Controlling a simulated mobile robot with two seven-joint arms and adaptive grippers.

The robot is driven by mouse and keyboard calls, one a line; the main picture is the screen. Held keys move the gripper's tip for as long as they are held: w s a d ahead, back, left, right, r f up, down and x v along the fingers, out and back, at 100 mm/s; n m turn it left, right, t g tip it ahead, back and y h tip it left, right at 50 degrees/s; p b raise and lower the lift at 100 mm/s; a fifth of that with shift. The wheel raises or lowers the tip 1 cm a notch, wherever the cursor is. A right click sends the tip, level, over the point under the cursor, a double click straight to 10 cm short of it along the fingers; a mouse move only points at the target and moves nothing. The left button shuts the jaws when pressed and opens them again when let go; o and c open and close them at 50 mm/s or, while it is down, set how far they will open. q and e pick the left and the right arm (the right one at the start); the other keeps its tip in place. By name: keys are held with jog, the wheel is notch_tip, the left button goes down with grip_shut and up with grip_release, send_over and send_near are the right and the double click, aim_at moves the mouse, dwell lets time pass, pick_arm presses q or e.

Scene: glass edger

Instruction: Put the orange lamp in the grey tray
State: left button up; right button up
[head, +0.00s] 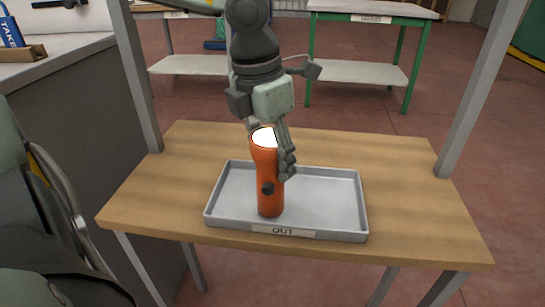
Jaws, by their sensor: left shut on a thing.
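The orange lamp (267,178) is a torch shape with a white top face and a dark button. It stands upright over the grey tray (335,219), which carries an "OUT" label on its front wall. The lamp's lower end appears at the tray floor; I cannot tell whether it touches. My left gripper (268,152) comes down from above and is shut on the lamp near its top, with one finger along the right side. My right gripper is not in view.
The tray lies on a wooden table (410,190) with grey uprights at both sides. A grey counter (75,120) stands at the left. A green-framed bench (370,12) stands behind. The tray's right half is empty.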

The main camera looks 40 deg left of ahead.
pick_arm(q)
jog(key=shift+f, duration=0.1)
jog(key=o, duration=1.3)
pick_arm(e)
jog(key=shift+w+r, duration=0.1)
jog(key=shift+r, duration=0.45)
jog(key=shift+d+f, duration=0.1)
